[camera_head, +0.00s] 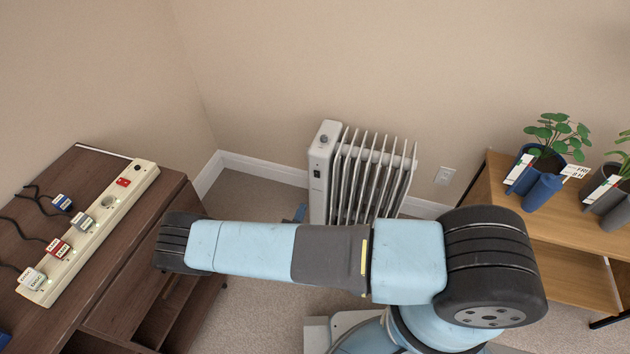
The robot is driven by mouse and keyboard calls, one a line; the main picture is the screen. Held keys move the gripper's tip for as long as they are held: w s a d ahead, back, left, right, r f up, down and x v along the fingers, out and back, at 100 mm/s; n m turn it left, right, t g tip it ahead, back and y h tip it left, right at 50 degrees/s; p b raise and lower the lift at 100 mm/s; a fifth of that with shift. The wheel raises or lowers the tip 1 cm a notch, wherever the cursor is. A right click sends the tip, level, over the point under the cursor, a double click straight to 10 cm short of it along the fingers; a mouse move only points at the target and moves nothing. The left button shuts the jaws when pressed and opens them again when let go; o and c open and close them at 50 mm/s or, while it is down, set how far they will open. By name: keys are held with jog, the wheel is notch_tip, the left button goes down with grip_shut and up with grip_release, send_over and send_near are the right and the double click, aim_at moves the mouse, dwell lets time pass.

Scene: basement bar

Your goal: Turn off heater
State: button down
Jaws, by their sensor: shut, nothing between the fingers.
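A white oil-filled heater (319,170) with several upright fins stands on the carpet near the back wall, in the middle of the view. Its control end faces left and forward, with a round dark knob near the top and small dark marks below it. My arm crosses in front and hides the heater's lower part. My gripper is not in view. A cream power strip (100,229) lies on the dark wooden cabinet at left.
The dark wooden cabinet (84,172) fills the left side. A wooden shelf (545,221) at right carries potted plants (556,140) and a blue cup-like pot. A wall outlet (444,176) is right of the heater. Carpet shows between cabinet and heater.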

aim_at(316, 173)
jog(key=x, duration=1.4)
dwell(0.4)
